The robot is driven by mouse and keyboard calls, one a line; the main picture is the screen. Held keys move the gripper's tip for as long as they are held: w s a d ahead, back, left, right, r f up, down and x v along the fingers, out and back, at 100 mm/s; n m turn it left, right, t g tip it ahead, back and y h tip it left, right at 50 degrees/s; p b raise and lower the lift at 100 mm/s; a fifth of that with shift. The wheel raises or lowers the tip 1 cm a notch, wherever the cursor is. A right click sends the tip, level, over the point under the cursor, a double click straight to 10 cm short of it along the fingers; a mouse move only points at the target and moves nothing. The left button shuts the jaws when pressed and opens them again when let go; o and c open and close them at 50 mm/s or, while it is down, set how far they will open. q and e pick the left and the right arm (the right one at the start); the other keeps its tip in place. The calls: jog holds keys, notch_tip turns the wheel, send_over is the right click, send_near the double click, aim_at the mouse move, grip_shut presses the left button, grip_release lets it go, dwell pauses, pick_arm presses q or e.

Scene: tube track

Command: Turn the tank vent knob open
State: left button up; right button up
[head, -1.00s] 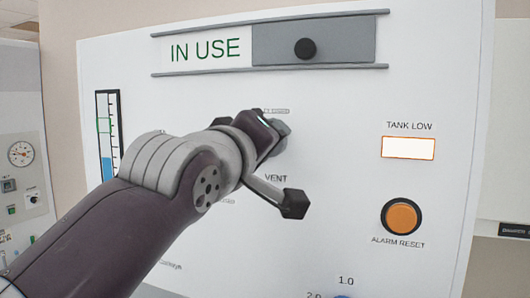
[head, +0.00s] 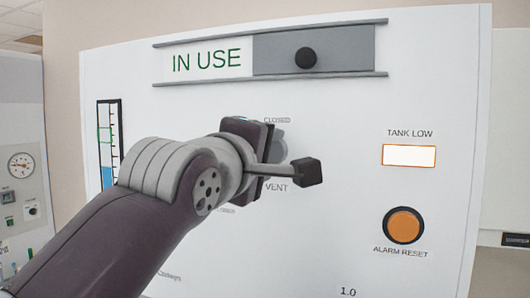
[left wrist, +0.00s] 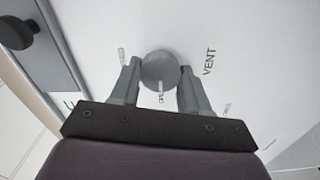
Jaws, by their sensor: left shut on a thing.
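The vent knob (left wrist: 160,72) is round and grey, on the white panel beside the printed word VENT. In the left wrist view it sits between the two fingers of my left gripper (left wrist: 158,85), which is shut on it from both sides. In the head view the knob (head: 281,146) shows only in part behind my left gripper (head: 268,148). A small CLOSED label is above the knob. Another label lies partly hidden below. My right gripper is in neither view.
Above is an IN USE sign with a grey slider (head: 320,47) and black knob (head: 305,58). To the right are a lit TANK LOW lamp (head: 409,155) and an orange ALARM RESET button (head: 403,225). A level gauge (head: 109,145) is at the left.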

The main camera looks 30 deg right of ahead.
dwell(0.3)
pick_arm(q)
jog(key=o, duration=1.1)
jog(key=shift+d, duration=0.1)
jog(key=shift+c, duration=0.2)
jog(key=shift+w+d, duration=0.1)
jog(key=shift+d, duration=0.1)
jog(key=b+v, duration=0.6)
jog(key=v, duration=0.6)
jog(key=shift+s+a+b, duration=0.25)
jog(key=shift+b, duration=0.05)
